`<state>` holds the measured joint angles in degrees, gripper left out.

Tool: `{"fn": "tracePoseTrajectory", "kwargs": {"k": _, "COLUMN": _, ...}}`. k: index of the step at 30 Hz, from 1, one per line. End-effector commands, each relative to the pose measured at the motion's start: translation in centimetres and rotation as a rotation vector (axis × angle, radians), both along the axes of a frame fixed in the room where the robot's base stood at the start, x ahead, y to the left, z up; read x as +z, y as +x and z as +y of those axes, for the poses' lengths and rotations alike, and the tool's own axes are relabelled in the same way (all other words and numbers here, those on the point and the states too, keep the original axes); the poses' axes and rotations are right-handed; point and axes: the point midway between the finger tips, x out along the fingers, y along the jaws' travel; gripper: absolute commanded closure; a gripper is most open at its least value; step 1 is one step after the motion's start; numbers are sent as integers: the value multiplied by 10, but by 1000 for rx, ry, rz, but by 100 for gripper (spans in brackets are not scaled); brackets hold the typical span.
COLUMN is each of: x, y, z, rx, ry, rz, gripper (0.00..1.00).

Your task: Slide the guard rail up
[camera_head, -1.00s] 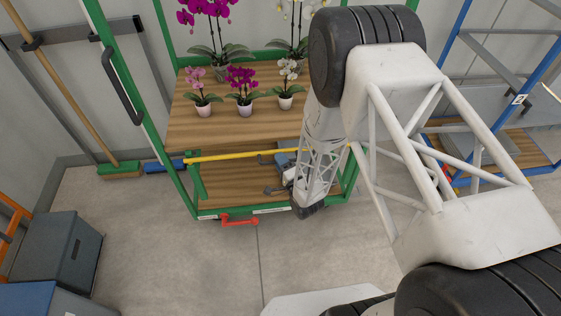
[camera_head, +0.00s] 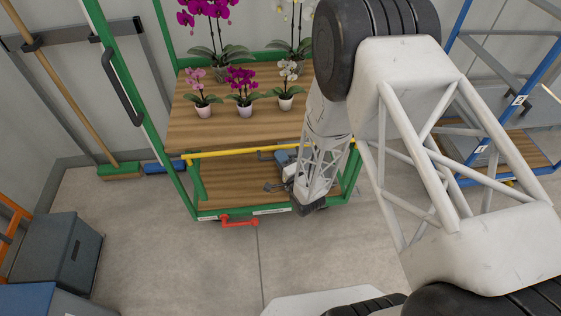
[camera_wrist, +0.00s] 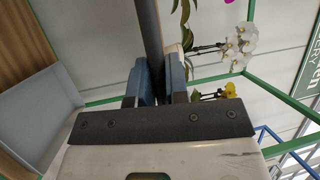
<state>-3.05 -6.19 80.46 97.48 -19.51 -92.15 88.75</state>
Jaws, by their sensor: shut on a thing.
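The guard rail (camera_head: 235,152) is a yellow bar across the front of the green-framed cart (camera_head: 145,105), close to the front edge of its wooden shelf (camera_head: 195,132). It looks nearly level. My gripper (camera_head: 283,158) is at the rail's right part, partly hidden by my arm. In the wrist view, my gripper's blue fingers (camera_wrist: 157,68) are closed on a dark bar (camera_wrist: 147,25) between them, which I take to be part of the rail.
Potted orchids (camera_head: 245,108) stand on the shelf just behind the rail. A red handle (camera_head: 238,222) sticks out at the cart's lower front. The floor in front is clear.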

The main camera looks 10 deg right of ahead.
Motion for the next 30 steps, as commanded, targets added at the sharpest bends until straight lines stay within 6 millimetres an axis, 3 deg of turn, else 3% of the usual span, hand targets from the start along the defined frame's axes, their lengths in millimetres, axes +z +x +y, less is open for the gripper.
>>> {"fn": "tracePoseTrajectory", "kwargs": {"k": 18, "x": 131, "y": 0, "z": 0, "rx": 0, "ry": 0, "rz": -5, "gripper": 100}}
{"fn": "tracePoseTrajectory", "kwargs": {"k": 24, "x": 162, "y": 0, "z": 0, "rx": 0, "ry": 0, "rz": -3, "gripper": 100}}
{"fn": "tracePoseTrajectory", "kwargs": {"k": 30, "x": 175, "y": 0, "z": 0, "rx": 0, "ry": 0, "rz": -2, "gripper": 100}}
